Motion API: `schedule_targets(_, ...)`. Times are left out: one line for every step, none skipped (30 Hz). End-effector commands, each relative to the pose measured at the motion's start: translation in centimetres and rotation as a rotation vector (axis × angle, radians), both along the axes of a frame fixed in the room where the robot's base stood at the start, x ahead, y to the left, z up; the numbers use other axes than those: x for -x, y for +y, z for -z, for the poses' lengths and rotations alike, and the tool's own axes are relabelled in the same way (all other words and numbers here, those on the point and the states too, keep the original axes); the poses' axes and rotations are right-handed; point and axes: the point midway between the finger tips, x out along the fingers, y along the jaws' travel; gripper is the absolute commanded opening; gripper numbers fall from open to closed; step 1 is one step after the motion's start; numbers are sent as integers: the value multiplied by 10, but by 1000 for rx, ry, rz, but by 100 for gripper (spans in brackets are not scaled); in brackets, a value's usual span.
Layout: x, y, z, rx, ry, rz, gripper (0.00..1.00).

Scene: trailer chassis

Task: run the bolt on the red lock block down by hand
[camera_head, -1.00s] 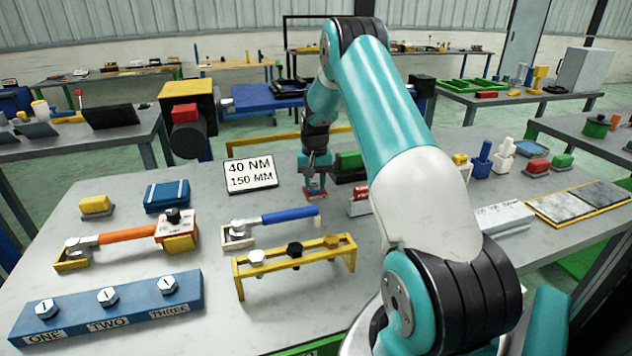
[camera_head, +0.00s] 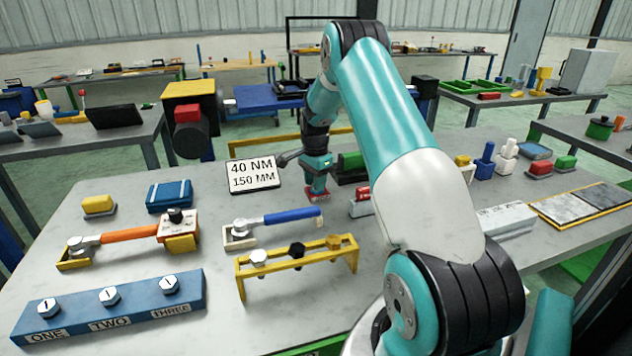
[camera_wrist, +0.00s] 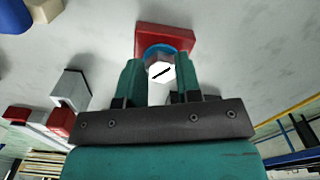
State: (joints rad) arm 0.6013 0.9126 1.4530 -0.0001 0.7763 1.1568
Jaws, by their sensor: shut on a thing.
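The red lock block (camera_wrist: 168,38) lies on the grey bench in the wrist view, with a blue ring around the bolt's base. The bolt's pale hex head (camera_wrist: 160,72), with a black line on it, sits between the two teal fingers of my gripper (camera_wrist: 160,85), which are shut on it. In the head view my gripper (camera_head: 317,190) points down at the red lock block (camera_head: 317,196), which shows only as a small red edge under the fingers. The bolt is hidden in the head view.
A sign (camera_head: 253,175) reading 40 NM 150 MM stands left of my gripper. A blue-handled wrench (camera_head: 290,215) and a yellow rack (camera_head: 297,258) are in front. A blue bar (camera_head: 110,310) with hex bolts lies front left. A green-topped block (camera_head: 350,161) is close on the right.

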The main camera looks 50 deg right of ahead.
Motion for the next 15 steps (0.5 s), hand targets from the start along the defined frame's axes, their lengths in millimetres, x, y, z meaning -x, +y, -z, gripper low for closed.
schedule_targets(-2,-3,-5,8,-9,42,8)
schedule_targets(-2,-3,-5,8,-9,67,8)
schedule_targets(-3,-3,-5,8,-9,99,8)
schedule_targets(-3,-3,-5,8,-9,122,8)
schedule_targets(-3,-3,-5,7,-9,144,8)
schedule_targets(-3,-3,-5,7,-9,171,8)
schedule_targets(-3,-3,-5,7,-9,191,8)
schedule_targets(-3,-3,-5,7,-9,210,8)
schedule_targets(-4,-3,-5,7,-9,232,8)
schedule_targets(-4,-3,-5,7,-9,248,8)
schedule_targets(-4,-3,-5,7,-9,263,8)
schedule_targets(-4,-3,-5,6,-9,281,8)
schedule_targets(-4,-3,-5,6,-9,293,8)
schedule_targets(-4,-3,-5,6,-9,305,8)
schedule_targets(-4,-3,-5,6,-9,317,8)
